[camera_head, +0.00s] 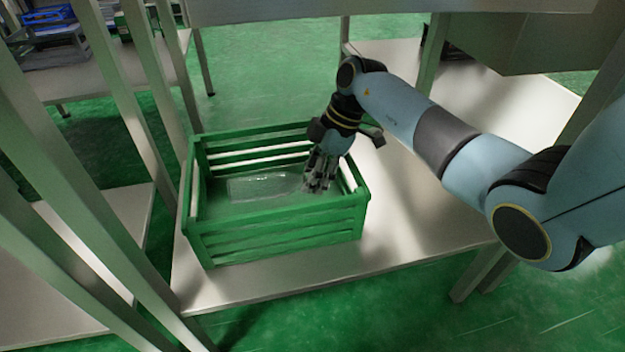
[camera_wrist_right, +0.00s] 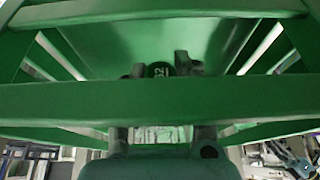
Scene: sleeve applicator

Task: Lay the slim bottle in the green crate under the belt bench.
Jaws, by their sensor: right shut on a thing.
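The green crate (camera_head: 275,243) stands on a low metal shelf, its slatted sides and open top in view. The clear slim bottle (camera_head: 262,186) lies on its side inside the crate, pointing left from my right gripper (camera_head: 320,172). That gripper reaches down inside the crate's right end and is shut on the bottle's right end. In the right wrist view a dark round end marked 32 (camera_wrist_right: 159,70) shows between the fingertips, and a crate slat (camera_wrist_right: 150,103) crosses in front of the fingers. Whether the bottle touches the crate floor is hard to tell. My left gripper is out of view.
The low shelf (camera_head: 420,225) has bare room right of the crate. Metal posts (camera_head: 120,110) stand close on the left. The bench's underside beam (camera_head: 380,8) runs above. A blue tray (camera_head: 48,17) sits on another bench at the far left.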

